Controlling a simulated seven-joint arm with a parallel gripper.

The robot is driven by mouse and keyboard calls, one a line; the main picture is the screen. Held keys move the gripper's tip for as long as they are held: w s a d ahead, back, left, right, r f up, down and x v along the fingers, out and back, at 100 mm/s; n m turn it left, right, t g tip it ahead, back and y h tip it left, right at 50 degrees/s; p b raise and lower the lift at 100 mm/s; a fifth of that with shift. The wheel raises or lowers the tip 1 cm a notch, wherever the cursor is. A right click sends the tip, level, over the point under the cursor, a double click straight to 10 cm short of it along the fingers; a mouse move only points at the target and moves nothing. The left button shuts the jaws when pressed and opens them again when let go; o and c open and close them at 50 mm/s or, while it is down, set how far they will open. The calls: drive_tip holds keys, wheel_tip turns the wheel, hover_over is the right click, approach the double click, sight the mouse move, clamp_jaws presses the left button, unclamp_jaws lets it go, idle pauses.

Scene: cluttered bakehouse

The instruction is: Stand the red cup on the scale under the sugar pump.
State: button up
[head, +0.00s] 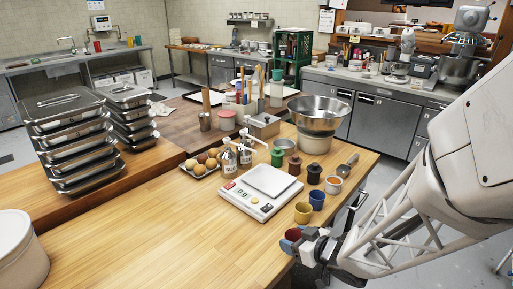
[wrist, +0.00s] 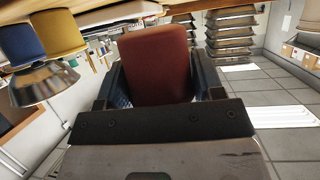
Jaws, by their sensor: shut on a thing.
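The red cup (wrist: 155,62) is between the two fingers of my gripper (wrist: 162,88), which is shut on it. In the head view the red cup (head: 291,235) shows partly behind my gripper (head: 300,243), at the table's right edge; I cannot tell whether it touches the table. The scale (head: 249,207), white with a square plate and nothing on it, stands up and left of my gripper. Two pump bottles (head: 229,161) (head: 245,155) with silver heads stand just behind the scale; their labels are too small to tell which holds sugar.
A yellow cup (head: 303,213), a blue cup (head: 317,200) and an orange-white cup (head: 333,185) stand between my gripper and the dark and green jars. A tray of buns (head: 203,171) lies left of the pumps.

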drive_tip(key=w, duration=0.6)
drive_tip(key=shift+w+a+f, duration=0.25)
drive_tip(key=shift+f, duration=0.05)
drive_tip(key=shift+w+a, duration=0.1)
drive_tip(key=shift+w, duration=0.5)
drive_tip(key=shift+w+f, duration=0.2)
drive_tip(key=shift+w, duration=0.1)
drive_tip(key=shift+f, duration=1.4)
drive_tip(key=shift+f, duration=0.2)
drive_tip(key=o, duration=1)
drive_tip(key=shift+s, duration=0.1)
